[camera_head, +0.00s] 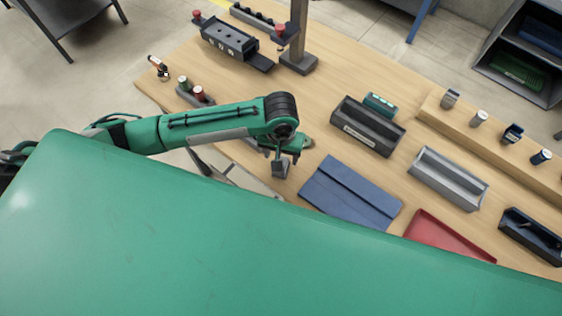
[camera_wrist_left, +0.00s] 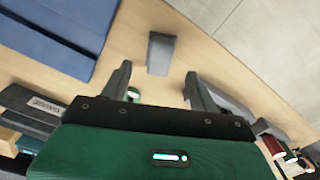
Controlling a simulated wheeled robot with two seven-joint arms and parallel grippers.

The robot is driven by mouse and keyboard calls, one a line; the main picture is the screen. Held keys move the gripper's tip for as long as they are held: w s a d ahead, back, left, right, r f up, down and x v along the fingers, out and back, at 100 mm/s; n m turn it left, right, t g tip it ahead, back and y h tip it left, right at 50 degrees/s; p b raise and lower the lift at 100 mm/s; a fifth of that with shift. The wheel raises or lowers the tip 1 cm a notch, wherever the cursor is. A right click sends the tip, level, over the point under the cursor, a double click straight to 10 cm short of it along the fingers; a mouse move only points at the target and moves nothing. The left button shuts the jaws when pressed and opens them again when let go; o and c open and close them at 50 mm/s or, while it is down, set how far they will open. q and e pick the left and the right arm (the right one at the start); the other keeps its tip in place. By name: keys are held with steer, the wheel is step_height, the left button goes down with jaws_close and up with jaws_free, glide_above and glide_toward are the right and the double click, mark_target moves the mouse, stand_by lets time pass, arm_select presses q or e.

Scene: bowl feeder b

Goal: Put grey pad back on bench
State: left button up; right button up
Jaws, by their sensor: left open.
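The grey pad (camera_wrist_left: 160,53) is a small block on the wooden bench near its front edge, in the left wrist view. It lies just past my open left fingertips (camera_wrist_left: 158,72), centred between them, with bench visible on both sides and no finger seen closed on it. In the head view my left gripper (camera_head: 285,152) hangs at the bench's front edge, and a small grey shape, apparently the pad (camera_head: 281,169), shows just below it. My right gripper is out of view.
A blue folded mat (camera_head: 350,190) lies right of the gripper, with a red tray (camera_head: 448,238) beyond. A dark bin (camera_head: 367,127) and a grey bin (camera_head: 448,180) stand behind. Bare wood lies between mat and dark bin.

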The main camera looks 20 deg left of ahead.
arm_select(q)
step_height(320, 180, up, 6)
steer(key=shift+b, duration=0.35)
stand_by(0.4)
